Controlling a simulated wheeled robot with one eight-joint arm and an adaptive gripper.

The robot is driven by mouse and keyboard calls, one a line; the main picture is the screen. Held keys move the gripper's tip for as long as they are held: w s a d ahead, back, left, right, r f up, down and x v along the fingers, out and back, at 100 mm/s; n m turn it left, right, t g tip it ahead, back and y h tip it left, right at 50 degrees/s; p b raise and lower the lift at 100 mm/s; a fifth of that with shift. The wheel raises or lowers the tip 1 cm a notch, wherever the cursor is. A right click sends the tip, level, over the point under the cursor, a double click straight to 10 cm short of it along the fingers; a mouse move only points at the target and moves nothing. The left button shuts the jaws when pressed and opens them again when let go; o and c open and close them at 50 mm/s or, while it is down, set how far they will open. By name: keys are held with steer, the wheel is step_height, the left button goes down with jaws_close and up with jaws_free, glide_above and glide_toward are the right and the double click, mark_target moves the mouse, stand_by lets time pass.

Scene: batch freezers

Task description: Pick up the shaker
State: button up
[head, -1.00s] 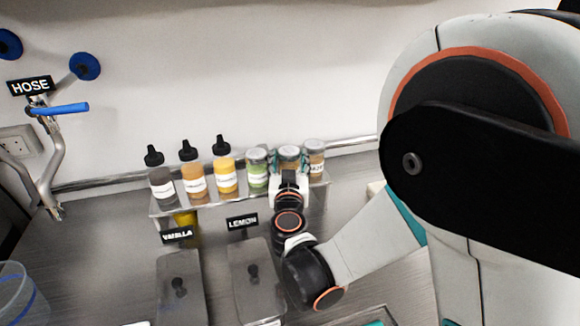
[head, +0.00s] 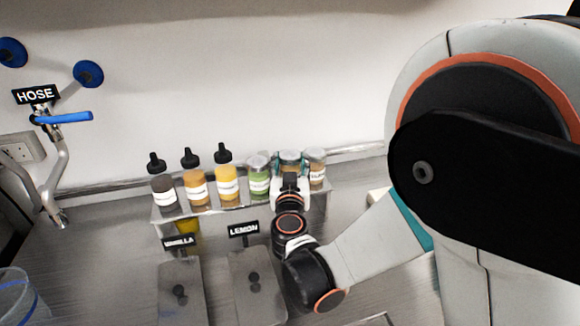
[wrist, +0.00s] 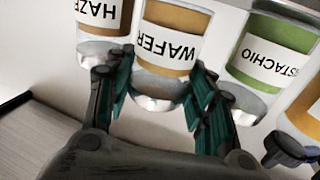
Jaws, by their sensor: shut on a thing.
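The shaker labelled WAFER (wrist: 172,48) is a clear jar with tan contents, upside down in the wrist view. My gripper (wrist: 160,84) has one teal-padded finger on each side of it and is shut on it. In the head view my gripper (head: 290,180) reaches the back shelf and hides most of this shaker, leaving only its top (head: 291,156) showing. Shakers stand close on both sides: the green one labelled PISTACHIO (wrist: 270,58) and a tan one whose label starts with HAZE (wrist: 104,20).
Several black-capped squeeze bottles (head: 196,188) stand to the left on the same metal shelf (head: 215,217). The lidded wells marked VANILLA (head: 180,241) and LEMON (head: 244,229) lie in front. A hose tap (head: 60,118) is at the far left; the wall is close behind.

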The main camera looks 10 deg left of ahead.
step_height(320, 180, up, 19)
steer(key=p, duration=1.2)
steer(key=shift+f, duration=0.1)
